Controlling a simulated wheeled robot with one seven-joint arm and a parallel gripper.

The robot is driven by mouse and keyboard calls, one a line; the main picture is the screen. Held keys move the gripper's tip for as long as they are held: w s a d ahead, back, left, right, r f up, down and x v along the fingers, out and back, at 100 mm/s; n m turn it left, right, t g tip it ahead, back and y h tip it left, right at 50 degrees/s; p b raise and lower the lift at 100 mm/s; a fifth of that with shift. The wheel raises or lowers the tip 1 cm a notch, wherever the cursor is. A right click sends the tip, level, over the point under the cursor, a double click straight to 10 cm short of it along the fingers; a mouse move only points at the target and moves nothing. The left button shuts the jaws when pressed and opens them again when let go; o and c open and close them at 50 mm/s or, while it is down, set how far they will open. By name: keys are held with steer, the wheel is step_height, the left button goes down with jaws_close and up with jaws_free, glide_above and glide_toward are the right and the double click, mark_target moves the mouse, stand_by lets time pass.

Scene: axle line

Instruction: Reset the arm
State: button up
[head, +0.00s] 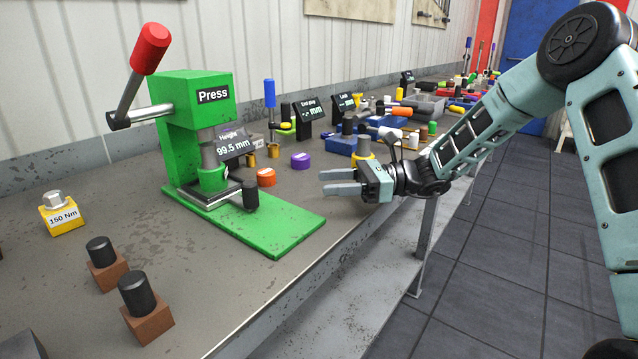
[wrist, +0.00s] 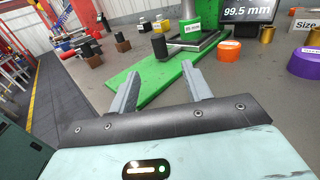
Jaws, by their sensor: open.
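My gripper (head: 341,181) is open and empty in the head view. It hangs over the front edge of the workbench, to the right of the green press's base plate. Its two fingers point left toward the press (head: 190,120). In the wrist view my gripper's fingers (wrist: 157,88) are spread apart with nothing between them, and the green base plate shows just beyond them. My arm reaches in from the right side of the head view, bent at a high elbow joint.
Orange (head: 266,178) and purple (head: 300,161) rings stand behind my gripper. Brown blocks with black cylinders (head: 146,308) stand front left. The tiled floor (head: 500,230) right of the bench is clear.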

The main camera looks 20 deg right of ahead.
steer(key=shift+d, duration=0.1)
stand_by(0.3)
steer(key=s+a+n+g+h+p, duration=0.1)
steer(key=s+a+n, duration=0.1)
steer(key=s, duration=0.1)
steer(key=s+a+r+n+g+h+p, duration=0.1)
steer(key=s+a+n+g, duration=0.1)
steer(key=s+a, duration=0.1)
steer(key=s+a+n+g+h, duration=0.1)
steer(key=s+a+n+g, duration=0.1)
steer(key=s+a, duration=0.1)
steer(key=shift+s+a+r+h+p, duration=0.2)
steer(key=shift+s+r+h+p, duration=0.1)
steer(key=shift+p, duration=0.1)
steer(key=s+a+n+g+h+p, duration=0.3)
steer(key=s+n+h, duration=0.25)
steer(key=s, duration=0.55)
steer(key=s+d+r+n+t+h+p, duration=0.2)
steer(key=s+n+h, duration=0.2)
steer(key=s+n, duration=0.2)
steer(key=s+d+r+n+t+h+p, duration=0.2)
steer(key=s+n+t+h, duration=0.1)
steer(key=s+n, duration=0.4)
steer(key=n+h, duration=0.1)
steer(key=n, duration=0.2)
steer(key=shift+d+p, duration=0.35)
steer(key=shift+r, duration=0.1)
steer(key=shift+c, duration=1.2)
steer(key=shift+a, duration=0.15)
steer(key=shift+c, duration=0.2)
